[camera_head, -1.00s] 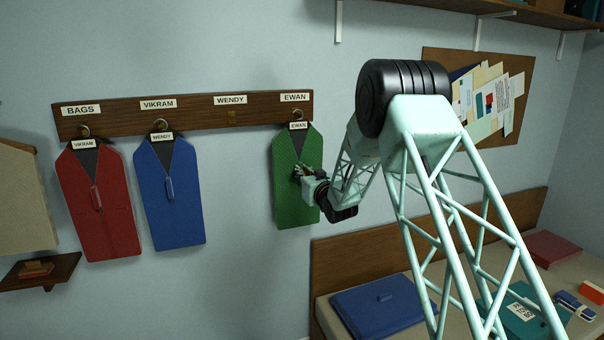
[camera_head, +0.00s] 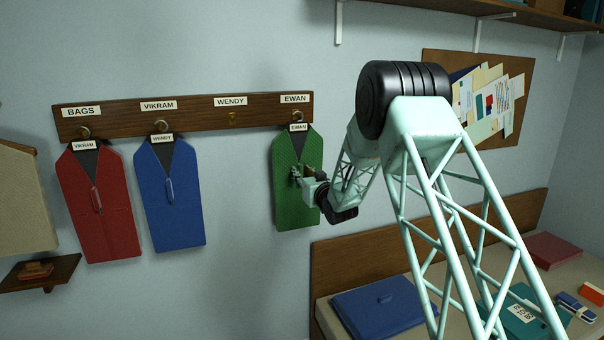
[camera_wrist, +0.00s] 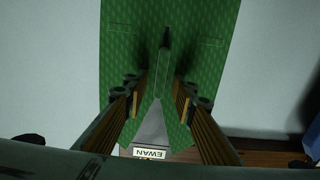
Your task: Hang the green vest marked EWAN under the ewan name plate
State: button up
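The green vest (camera_head: 290,205) with a white EWAN tag (camera_head: 298,127) is upright against the wall. Its top is at the hook (camera_head: 297,116) under the EWAN name plate (camera_head: 295,99); the loop's seat on the hook is too small to make out. My gripper (camera_head: 296,175) is in front of the vest's middle. In the wrist view, the fingers of my gripper (camera_wrist: 160,92) stand apart on either side of the vest's raised handle (camera_wrist: 163,65), with gaps visible on both sides. The tag shows upside down there (camera_wrist: 149,153).
A red vest (camera_head: 100,220) tagged VIKRAM hangs under BAGS. A blue vest (camera_head: 174,210) tagged WENDY hangs under VIKRAM. The hook (camera_head: 232,119) under WENDY is bare. A bench (camera_head: 335,315) with folded items is at lower right.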

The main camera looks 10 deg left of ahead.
jog(key=shift+f, duration=0.1)
jog(key=v, duration=1.2)
dwell(0.4)
